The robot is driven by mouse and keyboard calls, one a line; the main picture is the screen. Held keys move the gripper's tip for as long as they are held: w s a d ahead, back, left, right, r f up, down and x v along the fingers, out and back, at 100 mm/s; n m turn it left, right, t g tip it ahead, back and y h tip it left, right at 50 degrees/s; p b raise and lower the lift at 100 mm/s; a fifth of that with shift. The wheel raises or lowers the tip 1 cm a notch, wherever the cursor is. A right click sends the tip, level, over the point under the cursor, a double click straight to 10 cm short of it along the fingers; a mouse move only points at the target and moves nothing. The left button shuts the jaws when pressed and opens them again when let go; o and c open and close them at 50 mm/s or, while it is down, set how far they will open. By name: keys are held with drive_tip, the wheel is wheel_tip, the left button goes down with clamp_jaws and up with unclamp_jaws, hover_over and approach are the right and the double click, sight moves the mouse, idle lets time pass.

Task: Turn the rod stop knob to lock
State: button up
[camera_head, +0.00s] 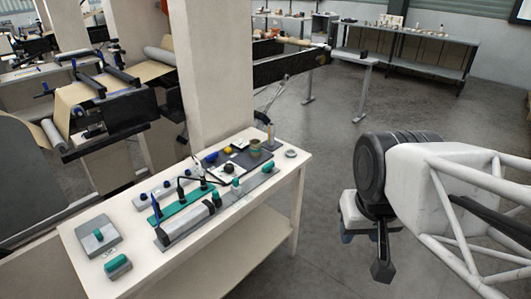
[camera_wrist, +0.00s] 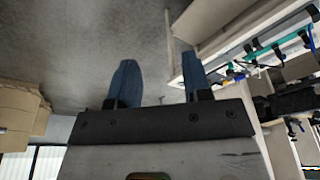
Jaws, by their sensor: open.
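A white table (camera_head: 185,277) holds several fixtures with teal knobs. One teal knob (camera_head: 98,235) is on a square grey plate at the table's front left. Another teal knob (camera_head: 117,262) is on a small grey block in front of it. More teal parts sit along a long grey bar (camera_head: 190,225). I cannot tell which is the rod stop knob, nor read any lock mark. My gripper is in the air right of the table, apart from everything. In the wrist view its blue fingers (camera_wrist: 159,72) are spread with nothing between them.
A green strip (camera_head: 185,207) with black and blue handles lies behind the grey bar. A yellow knob (camera_head: 228,150), a small cup and a ring are at the table's far end. A square pillar (camera_head: 215,70) rises behind the table. Open floor (camera_head: 330,150) separates my arm from it.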

drive_tip(key=w, duration=0.1)
drive_tip(key=m+g, duration=0.3)
drive_tip(key=m, duration=0.6)
hover_over(268, 164)
drive_tip(key=f, duration=2.1)
drive_tip(key=shift+s+d+f, duration=0.1)
drive_tip(key=shift+s, duration=0.1)
drive_tip(key=shift+w+f, duration=0.25)
drive_tip(key=shift+f, duration=0.1)
drive_tip(key=shift+f, duration=3.8)
